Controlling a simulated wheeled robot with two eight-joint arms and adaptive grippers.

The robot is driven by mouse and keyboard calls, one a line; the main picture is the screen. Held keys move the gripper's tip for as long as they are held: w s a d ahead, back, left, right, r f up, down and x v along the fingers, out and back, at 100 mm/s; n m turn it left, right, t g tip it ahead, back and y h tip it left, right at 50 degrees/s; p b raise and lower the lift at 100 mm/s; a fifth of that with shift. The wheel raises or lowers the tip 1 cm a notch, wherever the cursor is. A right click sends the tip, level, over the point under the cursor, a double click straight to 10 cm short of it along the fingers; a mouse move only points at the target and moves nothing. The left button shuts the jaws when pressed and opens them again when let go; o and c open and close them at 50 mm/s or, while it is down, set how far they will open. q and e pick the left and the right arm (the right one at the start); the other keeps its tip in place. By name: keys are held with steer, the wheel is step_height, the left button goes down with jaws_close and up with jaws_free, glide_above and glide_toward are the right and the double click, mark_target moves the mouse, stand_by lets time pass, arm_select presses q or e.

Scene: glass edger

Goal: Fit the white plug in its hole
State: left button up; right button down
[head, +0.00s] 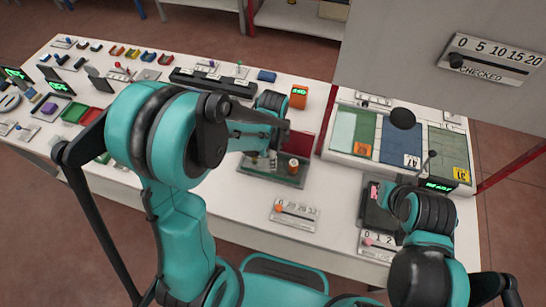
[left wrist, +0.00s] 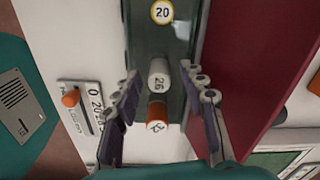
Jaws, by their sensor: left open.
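My left gripper (left wrist: 160,112) is open, its two fingers on either side of a white plug (left wrist: 158,76) marked 26 and an orange piece with a white marked face (left wrist: 157,116). There is a gap between each finger and these pieces. Both are in a dark green glassy fixture (left wrist: 165,42), which also shows in the head view (head: 262,178). In the head view my left gripper (head: 274,140) is above this fixture, partly hidden by its own arm. I cannot make out the plug's hole. My right arm is at the lower right; its fingers are hidden.
A red panel (left wrist: 245,75) stands close beside the right finger. A slider plate with an orange knob (head: 295,214) lies in front of the fixture. A panel with colored pads (head: 400,140) is at the right, and several small parts and trays crowd the table's left.

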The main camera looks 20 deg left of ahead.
arm_select(q)
step_height(320, 180, up, 10)
steer(key=p, duration=0.3)
steer(key=s+a+r+n+t, duration=0.4)
steer(key=s+r+n+t, duration=0.3)
steer(key=n, duration=0.8)
steer(key=s+r, duration=0.1)
steer(key=s, duration=0.2)
steer(key=shift+s+a+r, duration=0.2)
steer(key=shift+a, duration=0.1)
step_height(320, 180, down, 9)
steer(key=b, duration=0.9)
steer(key=shift+r, duration=0.15)
